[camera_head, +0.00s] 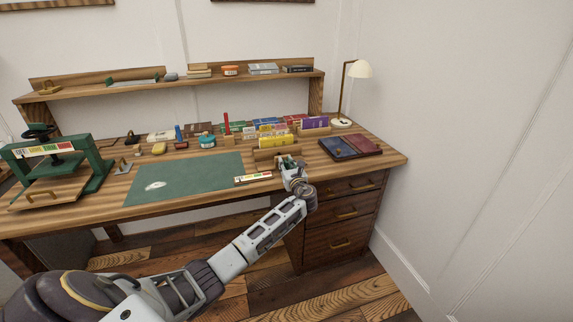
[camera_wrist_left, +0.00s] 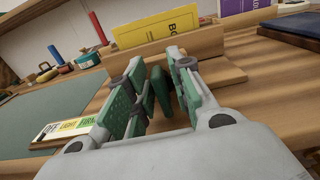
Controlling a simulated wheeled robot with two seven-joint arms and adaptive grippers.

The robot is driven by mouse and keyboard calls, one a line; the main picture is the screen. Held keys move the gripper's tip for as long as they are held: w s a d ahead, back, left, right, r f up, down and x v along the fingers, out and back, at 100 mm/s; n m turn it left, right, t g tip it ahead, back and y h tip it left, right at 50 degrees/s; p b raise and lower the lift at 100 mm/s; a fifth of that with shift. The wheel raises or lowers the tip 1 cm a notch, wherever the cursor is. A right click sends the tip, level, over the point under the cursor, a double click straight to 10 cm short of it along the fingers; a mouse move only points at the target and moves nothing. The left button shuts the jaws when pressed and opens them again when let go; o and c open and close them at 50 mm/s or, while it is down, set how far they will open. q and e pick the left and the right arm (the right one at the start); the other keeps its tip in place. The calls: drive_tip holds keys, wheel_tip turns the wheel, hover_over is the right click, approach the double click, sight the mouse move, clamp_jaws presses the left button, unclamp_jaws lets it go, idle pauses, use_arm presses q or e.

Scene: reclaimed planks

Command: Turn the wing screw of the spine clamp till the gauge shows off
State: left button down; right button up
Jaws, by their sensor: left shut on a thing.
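The spine clamp (camera_head: 268,154) is a wooden holder at the front right of the desk, with a yellow book (camera_head: 277,141) upright in it. Its wooden bar also shows in the left wrist view (camera_wrist_left: 208,42). The green wing screw (camera_wrist_left: 160,90) sits between the fingers of my left gripper (camera_wrist_left: 157,70), which is shut on it. The left gripper (camera_head: 289,164) is at the clamp's front in the head view. The gauge (camera_wrist_left: 68,127) reads OFF, LIGHT, FIRM in white, yellow and green; its pointer cannot be made out. My right gripper is not in view.
A green mat (camera_head: 185,176) lies left of the clamp. A dark blue and red-brown book or folder (camera_head: 350,146) lies to the right. A green press (camera_head: 57,160) stands at the far left. Small pots, tools and books line the back.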

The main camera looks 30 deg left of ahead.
use_arm(q)
drive_tip(key=n, duration=0.4)
drive_tip(key=shift+s+a+f, duration=0.1)
drive_tip(key=shift+s+f, duration=0.05)
drive_tip(key=n, duration=0.3)
drive_tip(key=shift+s+f+n+b, duration=0.1)
drive_tip(key=shift+n+b, duration=0.2)
drive_tip(key=shift+b, duration=0.1)
drive_tip(key=shift+a+f+n+b, duration=0.15)
drive_tip(key=shift+n+b, duration=0.2)
drive_tip(key=shift+n, duration=0.45)
drive_tip(key=shift+s+n, duration=0.1)
drive_tip(key=shift+n, duration=0.3)
drive_tip(key=n+b, duration=0.2)
drive_tip(key=shift+f+n, duration=0.15)
drive_tip(key=shift+n, duration=0.25)
drive_tip(key=n+b, duration=0.2)
drive_tip(key=shift+f+n, duration=0.15)
drive_tip(key=shift+n, duration=0.55)
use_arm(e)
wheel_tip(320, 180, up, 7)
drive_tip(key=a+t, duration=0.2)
use_arm(q)
drive_tip(key=shift+f+n+b, duration=0.15)
drive_tip(key=shift+n+b, duration=1.9)
drive_tip(key=shift+n, duration=0.15)
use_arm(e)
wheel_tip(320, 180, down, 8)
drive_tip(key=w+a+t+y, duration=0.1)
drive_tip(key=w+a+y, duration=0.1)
